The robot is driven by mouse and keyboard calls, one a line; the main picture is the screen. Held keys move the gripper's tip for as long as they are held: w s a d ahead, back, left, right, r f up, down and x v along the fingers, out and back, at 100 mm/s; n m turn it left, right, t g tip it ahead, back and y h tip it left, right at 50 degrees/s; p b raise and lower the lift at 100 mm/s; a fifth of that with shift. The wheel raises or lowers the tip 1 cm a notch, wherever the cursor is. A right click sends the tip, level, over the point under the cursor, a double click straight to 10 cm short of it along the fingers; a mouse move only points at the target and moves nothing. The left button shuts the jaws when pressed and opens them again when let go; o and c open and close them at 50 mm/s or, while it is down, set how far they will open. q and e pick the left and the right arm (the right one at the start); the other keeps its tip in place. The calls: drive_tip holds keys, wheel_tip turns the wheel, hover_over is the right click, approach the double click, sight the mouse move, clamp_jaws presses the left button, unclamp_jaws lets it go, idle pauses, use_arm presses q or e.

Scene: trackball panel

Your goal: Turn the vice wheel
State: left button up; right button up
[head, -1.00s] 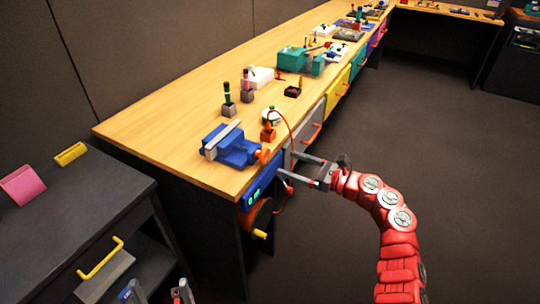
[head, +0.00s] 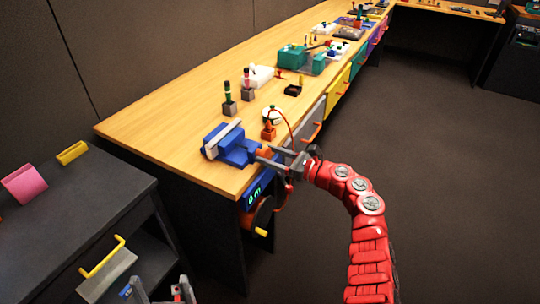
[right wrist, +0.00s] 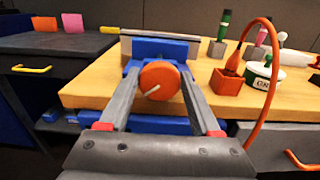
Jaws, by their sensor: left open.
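A blue vice (head: 232,147) with a grey jaw bar sits at the near corner of the wooden bench; it also shows in the right wrist view (right wrist: 160,48). Its round orange wheel (right wrist: 160,80), with a white line on its face, faces the right wrist camera. My right gripper (head: 264,156) is at the wheel. In the right wrist view its two grey fingers (right wrist: 160,88) are apart, one on each side of the wheel; I cannot tell whether they touch it. My left gripper (head: 162,292) is open and empty at the bottom edge of the head view, far from the vice.
An orange block (head: 268,131) with a cable and a white-green pot (head: 273,115) stand right of the vice. The cable (right wrist: 266,90) loops over the bench front. A blue panel with a green display (head: 254,192) is below. A dark cabinet (head: 75,210) stands left.

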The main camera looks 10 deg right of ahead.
drive_tip(key=c, duration=0.7)
drive_tip(key=shift+m, duration=0.4)
drive_tip(key=m, duration=0.2)
drive_tip(key=shift+m+b, duration=0.3)
drive_tip(key=shift+w+m, duration=0.1)
drive_tip(key=shift+m, duration=1.6)
drive_tip(key=shift+d+f+p, duration=0.1)
drive_tip(key=shift+p, duration=0.2)
drive_tip(key=o, duration=1.4)
drive_tip(key=shift+c, duration=0.2)
